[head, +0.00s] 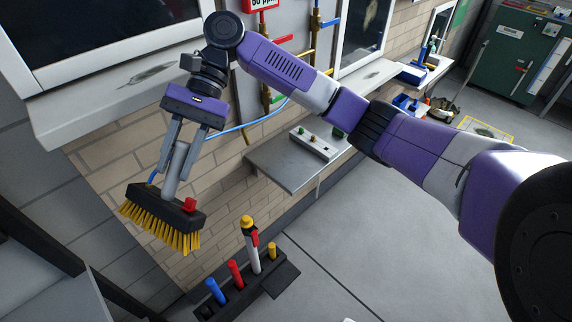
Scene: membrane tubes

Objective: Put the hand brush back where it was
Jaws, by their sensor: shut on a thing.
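The hand brush (166,210) has a black block, yellow bristles and a grey handle, with a red part on its right end. My gripper (175,165) is shut on the grey handle and holds the brush in the air at the left. The bristles point down and the brush is slightly tilted. Below and to the right of it is a black rack (236,285) with blue, red, white and yellow upright tools in it. A dark hole shows at the rack's left end. The brush is apart from the rack.
A grey shelf (285,165) with a white switch box (316,143) juts from the brick wall. A window sill (130,85) lies behind my gripper. Coloured pipes run up the wall. A grey step-like structure (45,275) stands at lower left.

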